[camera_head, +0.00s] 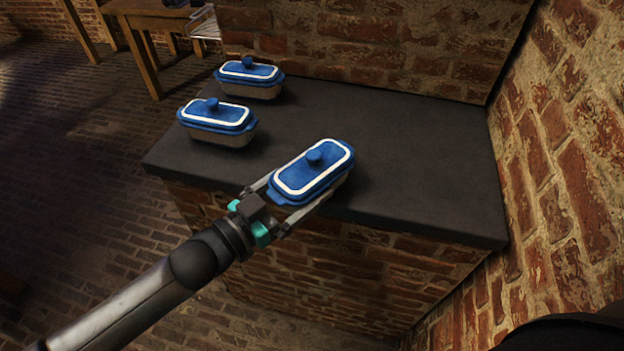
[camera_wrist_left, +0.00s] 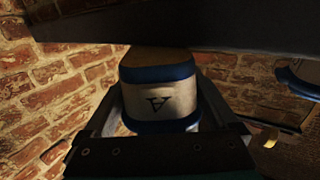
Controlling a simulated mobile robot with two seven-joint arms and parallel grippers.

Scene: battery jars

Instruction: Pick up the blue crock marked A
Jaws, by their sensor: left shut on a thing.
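The blue crock marked A (camera_head: 313,172) is a long lidded dish with a blue lid, a white rim line and a round knob. It is at the front edge of the dark counter in the head view. My left gripper (camera_head: 297,205) has its fingers along both sides of the crock's near end and is shut on it. In the left wrist view the crock's end face (camera_wrist_left: 160,98) shows a dark letter A, upside down, between the fingers. Whether the crock rests on the counter or is just above it, I cannot tell. My right gripper is not in view.
Two similar blue-lidded crocks stand on the counter (camera_head: 420,170), one at the left (camera_head: 218,118) and one at the back left (camera_head: 249,75). The counter's right part is clear. Brick walls (camera_head: 400,45) border the back and right. A wooden table (camera_head: 150,45) stands farther back left.

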